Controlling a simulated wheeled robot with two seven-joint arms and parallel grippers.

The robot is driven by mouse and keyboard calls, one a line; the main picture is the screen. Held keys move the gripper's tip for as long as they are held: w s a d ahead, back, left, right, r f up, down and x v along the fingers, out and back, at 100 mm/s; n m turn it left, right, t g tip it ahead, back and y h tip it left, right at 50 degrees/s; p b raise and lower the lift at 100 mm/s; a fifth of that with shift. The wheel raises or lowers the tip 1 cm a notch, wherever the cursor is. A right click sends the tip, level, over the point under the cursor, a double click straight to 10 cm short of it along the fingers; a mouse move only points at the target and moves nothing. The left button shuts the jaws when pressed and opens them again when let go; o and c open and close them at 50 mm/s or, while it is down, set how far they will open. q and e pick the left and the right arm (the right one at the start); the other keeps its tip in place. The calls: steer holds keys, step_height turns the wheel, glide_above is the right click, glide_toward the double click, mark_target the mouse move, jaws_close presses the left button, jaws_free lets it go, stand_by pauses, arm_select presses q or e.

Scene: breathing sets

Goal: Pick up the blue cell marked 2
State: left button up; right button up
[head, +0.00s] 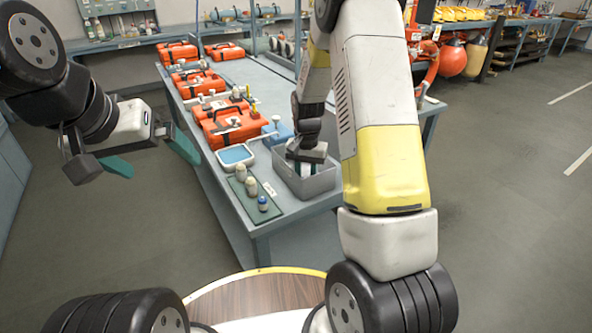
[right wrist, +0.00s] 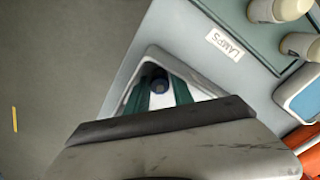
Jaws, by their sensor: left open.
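A small cell with a blue top (head: 262,203) stands at the front end of a green mat on the table; I cannot read any number on it. My left gripper (head: 150,160) is open and empty, off the table's left side, well apart from the cells. My right gripper (head: 306,168) points down into a grey bin (head: 318,187). In the right wrist view its green fingers (right wrist: 160,93) are inside the bin, with a dark blue round thing (right wrist: 160,86) between them. I cannot tell whether they grip it.
Two beige-topped cells (head: 245,179) stand behind the blue-topped one. A blue tray (head: 236,155) and orange cases (head: 230,124) lie farther back. A label reading LAMPS (right wrist: 226,45) lies between mat and bin. The floor left of the table is clear.

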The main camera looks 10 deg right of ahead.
jaws_close()
